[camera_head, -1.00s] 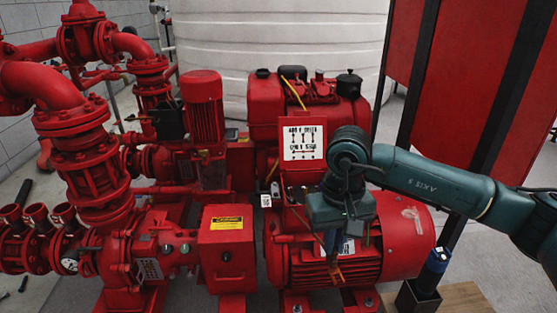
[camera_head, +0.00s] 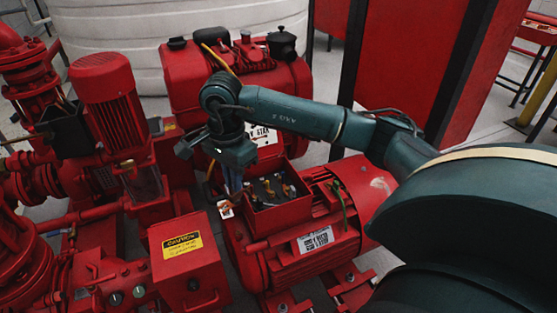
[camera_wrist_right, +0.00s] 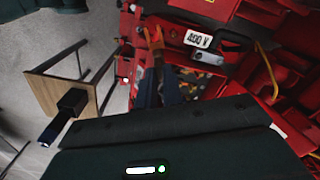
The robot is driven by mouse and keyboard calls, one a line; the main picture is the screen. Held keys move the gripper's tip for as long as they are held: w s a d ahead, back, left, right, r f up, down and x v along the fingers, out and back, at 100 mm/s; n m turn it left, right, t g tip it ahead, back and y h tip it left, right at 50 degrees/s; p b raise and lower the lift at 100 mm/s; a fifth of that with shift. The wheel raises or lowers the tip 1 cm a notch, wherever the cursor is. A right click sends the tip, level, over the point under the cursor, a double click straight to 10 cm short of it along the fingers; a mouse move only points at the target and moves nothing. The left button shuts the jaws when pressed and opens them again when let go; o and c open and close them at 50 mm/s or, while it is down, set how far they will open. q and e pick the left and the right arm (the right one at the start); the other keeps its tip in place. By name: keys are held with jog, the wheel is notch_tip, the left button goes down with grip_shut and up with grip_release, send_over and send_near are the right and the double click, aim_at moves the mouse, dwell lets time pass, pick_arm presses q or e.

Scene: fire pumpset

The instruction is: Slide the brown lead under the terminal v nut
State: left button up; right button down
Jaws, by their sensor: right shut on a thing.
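My right gripper (camera_head: 233,188) points down at the left edge of the open red terminal box (camera_head: 285,213) on the motor. In the wrist view its dark fingers (camera_wrist_right: 160,92) are shut on the brown lead (camera_wrist_right: 158,62), whose orange forked end (camera_wrist_right: 153,38) sticks out beyond the fingertips. The forked end is hidden or too small in the head view. Several terminals with nuts (camera_head: 268,188) and short coloured leads show inside the box. I cannot tell which nut is v. My left gripper is not in view.
A white 400 V tag (camera_wrist_right: 198,40) is on the box's side. The red motor (camera_head: 345,205) lies right of the box, the control box with a yellow caution label (camera_head: 183,244) to its left. The red engine (camera_head: 240,85) stands behind, close to my right wrist.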

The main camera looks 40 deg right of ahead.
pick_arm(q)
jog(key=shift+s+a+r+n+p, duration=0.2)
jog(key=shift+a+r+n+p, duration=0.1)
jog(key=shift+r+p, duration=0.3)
pick_arm(e)
jog(key=d+f+m, duration=0.3)
jog(key=d+m, duration=1)
jog(key=m, duration=1)
jog(key=shift+s+m, duration=0.25)
jog(key=shift+m, duration=0.05)
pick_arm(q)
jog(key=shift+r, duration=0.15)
